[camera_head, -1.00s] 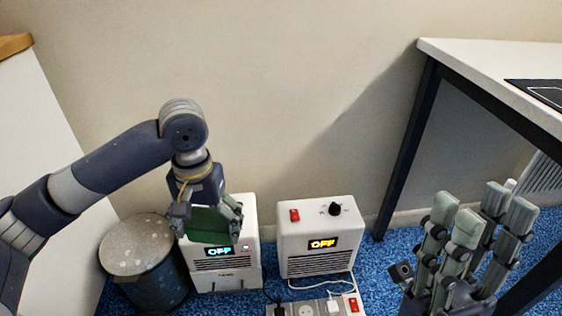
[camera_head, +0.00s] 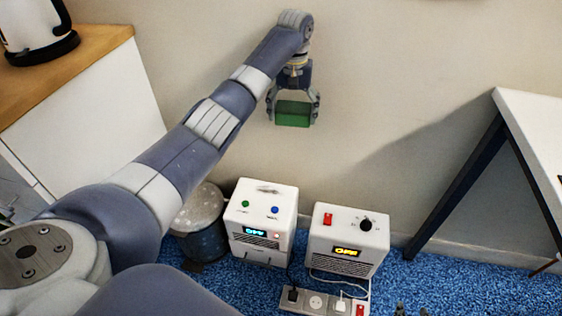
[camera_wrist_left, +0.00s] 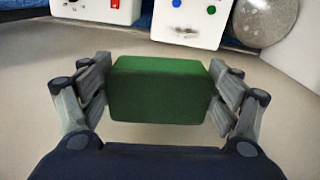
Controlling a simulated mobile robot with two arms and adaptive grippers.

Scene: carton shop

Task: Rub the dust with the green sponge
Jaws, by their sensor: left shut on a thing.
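The green sponge (camera_head: 293,112) is a block held between the fingers of my left gripper (camera_head: 294,118), in the air in front of the wall. In the left wrist view the sponge (camera_wrist_left: 160,90) is gripped at both ends by the left gripper (camera_wrist_left: 160,94). A dark dust smudge (camera_head: 268,190) lies on the top of the left white box (camera_head: 262,212), below and apart from the sponge. The smudge also shows in the left wrist view (camera_wrist_left: 186,30). Small tips, apparently of my right gripper (camera_head: 411,311), show at the bottom edge; its fingers are mostly hidden.
A second white box (camera_head: 347,235) with a red switch and black knob stands to the right. A power strip (camera_head: 322,302) with cables lies in front. A grey drum (camera_head: 200,222) stands left. A white table (camera_head: 535,130) is at right, and a wooden-topped counter (camera_head: 75,55) at left.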

